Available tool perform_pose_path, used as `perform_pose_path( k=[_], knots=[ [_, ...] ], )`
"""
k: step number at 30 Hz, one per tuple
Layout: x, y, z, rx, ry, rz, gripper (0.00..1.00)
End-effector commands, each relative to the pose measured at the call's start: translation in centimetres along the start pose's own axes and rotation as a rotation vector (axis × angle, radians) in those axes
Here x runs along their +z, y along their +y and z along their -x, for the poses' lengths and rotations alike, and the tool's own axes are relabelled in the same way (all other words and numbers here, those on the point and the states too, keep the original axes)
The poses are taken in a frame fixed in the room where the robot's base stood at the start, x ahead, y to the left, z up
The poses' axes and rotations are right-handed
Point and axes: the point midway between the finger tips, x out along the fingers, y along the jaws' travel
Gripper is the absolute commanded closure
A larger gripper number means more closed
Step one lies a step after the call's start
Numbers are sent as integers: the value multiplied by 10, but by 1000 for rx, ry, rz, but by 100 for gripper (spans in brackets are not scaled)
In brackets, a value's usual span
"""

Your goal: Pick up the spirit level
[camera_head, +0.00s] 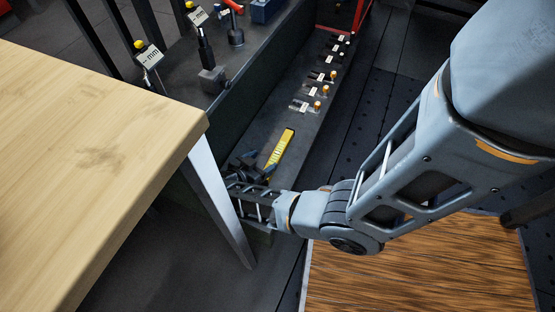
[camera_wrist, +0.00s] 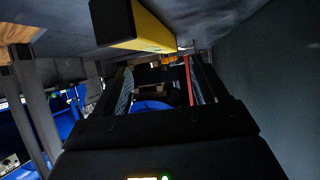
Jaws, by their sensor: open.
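The spirit level is a yellow bar (camera_head: 282,148) lying along the dark shelf in the head view, with its near end close to my gripper. In the wrist view its yellow and black body (camera_wrist: 155,33) shows at the top, against the dark surface and outside the space between my fingers. My gripper (camera_head: 246,168) is at the near end of the shelf, beside the table leg. In the wrist view my gripper (camera_wrist: 158,82) is open, with nothing held between its two fingers. Whether a finger touches the level, I cannot tell.
A wooden table (camera_head: 95,150) stands close on the left, its metal leg (camera_head: 215,195) beside my gripper. Several small labelled parts (camera_head: 315,90) line the shelf beyond the level. A dark wall (camera_head: 240,110) borders the shelf on the left. A wooden board (camera_head: 420,270) lies at lower right.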

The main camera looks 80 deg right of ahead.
Motion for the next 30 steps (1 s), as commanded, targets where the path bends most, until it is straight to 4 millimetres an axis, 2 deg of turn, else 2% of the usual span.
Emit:
perform_pose_path(
  k=[6,11,21,28,30],
  knots=[
    [4,1,-22,14,-7,4,28],
    [3,2,-32,11,-6,2,28],
    [1,6,-76,10,-5,2,28],
    [-2,6,-77,8,-5,3,28],
    [-2,6,-77,8,-5,3,34]
  ],
)
